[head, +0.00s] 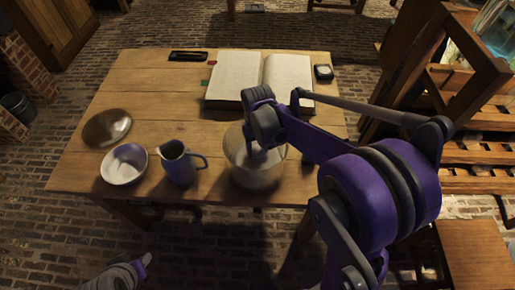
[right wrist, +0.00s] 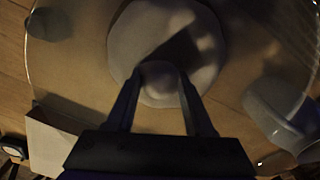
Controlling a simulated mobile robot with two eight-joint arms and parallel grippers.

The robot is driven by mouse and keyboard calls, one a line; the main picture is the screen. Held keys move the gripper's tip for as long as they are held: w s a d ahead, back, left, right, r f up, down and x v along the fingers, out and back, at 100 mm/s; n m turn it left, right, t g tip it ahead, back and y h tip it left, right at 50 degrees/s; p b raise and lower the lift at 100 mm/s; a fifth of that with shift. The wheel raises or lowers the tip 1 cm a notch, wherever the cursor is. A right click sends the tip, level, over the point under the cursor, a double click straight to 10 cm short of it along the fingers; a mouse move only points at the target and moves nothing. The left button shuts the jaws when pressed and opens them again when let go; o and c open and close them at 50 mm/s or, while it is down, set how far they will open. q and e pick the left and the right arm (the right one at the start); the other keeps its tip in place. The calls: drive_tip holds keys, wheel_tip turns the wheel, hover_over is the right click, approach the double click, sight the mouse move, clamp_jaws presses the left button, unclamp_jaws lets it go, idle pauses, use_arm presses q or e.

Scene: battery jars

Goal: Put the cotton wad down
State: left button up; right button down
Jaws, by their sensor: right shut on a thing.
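My right gripper (head: 258,148) reaches down into the mouth of a wide glass jar (head: 238,160) at the table's front edge. In the right wrist view my right gripper (right wrist: 160,80) is shut on a small pale rounded lump, the cotton wad (right wrist: 160,72). Beneath it is a larger whitish round patch (right wrist: 150,30) inside the jar, partly in shadow. I cannot tell whether the wad touches it. The jar's rim curves around the gripper there. In the head view the wad is not clear behind the gripper. My left gripper (head: 138,266) is low at the bottom left, away from the table.
A grey-blue jug (head: 180,165) stands just left of the jar, with a white bowl (head: 124,165) and a brown dish (head: 106,127) farther left. An open book (head: 238,80) lies behind. A small dark case (head: 188,56) is at the back. The table's left middle (head: 150,95) is clear.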

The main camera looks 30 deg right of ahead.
sight(258, 149)
drive_tip(key=c, duration=0.7)
unclamp_jaws()
drive_tip(key=shift+f, duration=0.2)
drive_tip(key=o, duration=0.4)
drive_tip(key=shift+r, duration=0.6)
wheel_tip(258, 149, up, 11)
drive_tip(key=p, duration=0.1)
drive_tip(key=s+a+f+t, duration=0.1)
drive_tip(key=s+a+f, duration=0.1)
drive_tip(key=s, duration=0.3)
drive_tip(key=s+a+f+n+t, duration=0.1)
drive_tip(key=s+a+f+t, duration=0.1)
drive_tip(key=s, duration=0.4)
drive_tip(key=s+a+f+t, duration=0.2)
drive_tip(key=s, duration=0.3)
drive_tip(key=shift+s+a+f+n, duration=0.2)
drive_tip(key=shift+s+a+n, duration=0.1)
drive_tip(key=shift+a, duration=0.1)
drive_tip(key=shift+w+r+p, duration=0.1)
drive_tip(key=shift+w+p, duration=0.05)
drive_tip(key=shift+p, duration=0.15)
